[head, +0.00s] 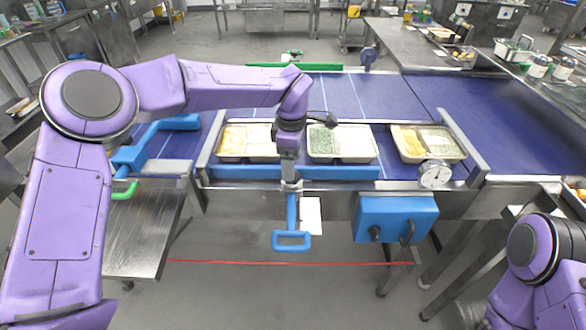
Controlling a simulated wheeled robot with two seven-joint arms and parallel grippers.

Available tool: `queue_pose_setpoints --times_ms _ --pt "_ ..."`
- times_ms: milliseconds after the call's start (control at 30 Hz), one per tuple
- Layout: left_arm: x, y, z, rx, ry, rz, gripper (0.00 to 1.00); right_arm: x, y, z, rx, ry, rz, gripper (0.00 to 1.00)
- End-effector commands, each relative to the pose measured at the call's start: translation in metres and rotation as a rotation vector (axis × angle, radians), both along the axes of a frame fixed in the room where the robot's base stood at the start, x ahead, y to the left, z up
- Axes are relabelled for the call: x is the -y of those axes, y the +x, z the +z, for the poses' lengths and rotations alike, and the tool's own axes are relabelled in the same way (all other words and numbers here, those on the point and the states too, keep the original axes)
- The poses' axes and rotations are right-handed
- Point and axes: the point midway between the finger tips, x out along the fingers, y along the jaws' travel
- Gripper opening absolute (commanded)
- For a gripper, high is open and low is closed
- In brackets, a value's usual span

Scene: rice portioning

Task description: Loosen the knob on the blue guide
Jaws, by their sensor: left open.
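The blue guide (340,172) is a long bar along the near edge of the conveyor, in front of the trays. My left arm reaches in from the left and bends down over its middle. My left gripper (291,183) points down at the guide and is open. It covers that part of the guide, and I cannot make out a knob there or tell whether the fingers touch anything. A blue T-shaped part with a loop handle (291,240) hangs just below the gripper. My right arm shows only at the lower right; its gripper is out of view.
Trays with food, one yellow and white (232,141), one green and white (322,143), one at right (412,145), sit on the blue conveyor (510,115). A green bar (320,67) lies behind.

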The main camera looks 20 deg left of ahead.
Motion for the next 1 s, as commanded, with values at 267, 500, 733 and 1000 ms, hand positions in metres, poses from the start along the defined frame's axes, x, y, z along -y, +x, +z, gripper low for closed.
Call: queue_pose_setpoints --times_ms 267,500,733,1000 --pt "0.001 0.000 -0.037 -0.001 0.002 -0.003 0.74 0.000 0.001 0.007 0.001 0.000 0.000 0.43" --pt "0.002 0.001 -0.040 0.000 0.002 -0.004 0.74 0.000 0.001 0.006 0.001 0.000 0.000 0.43" --pt "0.002 0.001 -0.040 0.000 0.003 -0.005 0.17 0.000 0.001 0.006 0.001 0.000 0.000 0.43" --pt "0.003 0.001 -0.040 0.001 0.002 0.018 0.18 0.000 0.000 0.006 0.001 0.000 0.000 0.43"
